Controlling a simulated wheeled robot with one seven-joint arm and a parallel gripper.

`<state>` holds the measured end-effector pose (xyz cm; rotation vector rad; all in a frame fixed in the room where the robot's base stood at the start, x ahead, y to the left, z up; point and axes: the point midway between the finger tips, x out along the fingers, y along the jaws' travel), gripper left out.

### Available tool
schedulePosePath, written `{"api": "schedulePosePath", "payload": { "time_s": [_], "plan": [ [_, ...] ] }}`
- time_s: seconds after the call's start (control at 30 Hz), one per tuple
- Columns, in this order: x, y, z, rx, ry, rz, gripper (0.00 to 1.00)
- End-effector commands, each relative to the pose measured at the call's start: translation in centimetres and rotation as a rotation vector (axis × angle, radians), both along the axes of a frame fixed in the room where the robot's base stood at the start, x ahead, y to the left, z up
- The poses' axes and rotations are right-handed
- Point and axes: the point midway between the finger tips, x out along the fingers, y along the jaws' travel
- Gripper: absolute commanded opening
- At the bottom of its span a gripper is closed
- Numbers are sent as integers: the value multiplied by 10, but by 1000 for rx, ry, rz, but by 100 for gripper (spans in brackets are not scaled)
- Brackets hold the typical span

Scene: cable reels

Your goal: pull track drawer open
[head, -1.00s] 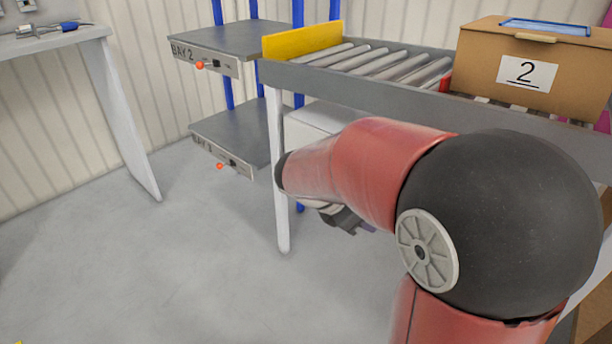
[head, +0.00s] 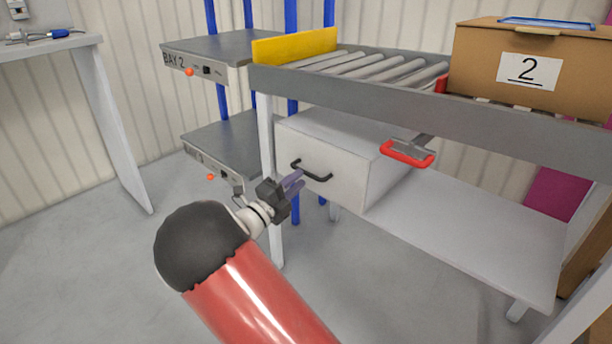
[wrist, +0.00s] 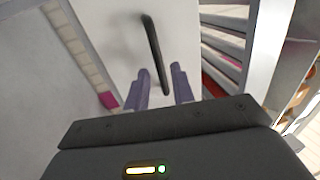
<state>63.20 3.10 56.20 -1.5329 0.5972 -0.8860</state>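The track drawer (head: 322,168) is a white box front under the roller track, with a black bar handle (head: 313,176) on its face. It looks closed. In the wrist view the handle (wrist: 154,52) runs lengthwise down the white face (wrist: 115,45), and its lower end lies between my fingertips in the picture.
The roller track (head: 380,68) with a yellow end stop (head: 295,46) runs above the drawer. A box marked 2 (head: 530,65) sits on it. A red handle (head: 407,153) hangs below. Bay shelves (head: 228,148) stand left. A white lower shelf (head: 470,225) extends right.

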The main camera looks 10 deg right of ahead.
Motion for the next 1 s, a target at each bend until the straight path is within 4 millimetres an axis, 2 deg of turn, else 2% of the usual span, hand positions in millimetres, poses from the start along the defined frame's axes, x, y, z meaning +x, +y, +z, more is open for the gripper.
{"api": "schedulePosePath", "payload": {
  "time_s": [0.1, 0.3, 0.6, 0.8, 1.0],
  "plan": [
    [11, -17, 3, 0, 0, -3, 25],
    [22, -31, 7, 2, -1, -2, 25],
    [24, -34, 8, 3, -1, -1, 25],
    [24, -34, 8, 3, -1, -1, 0],
    [23, -33, 8, 4, 0, -1, 0]
  ]
}}
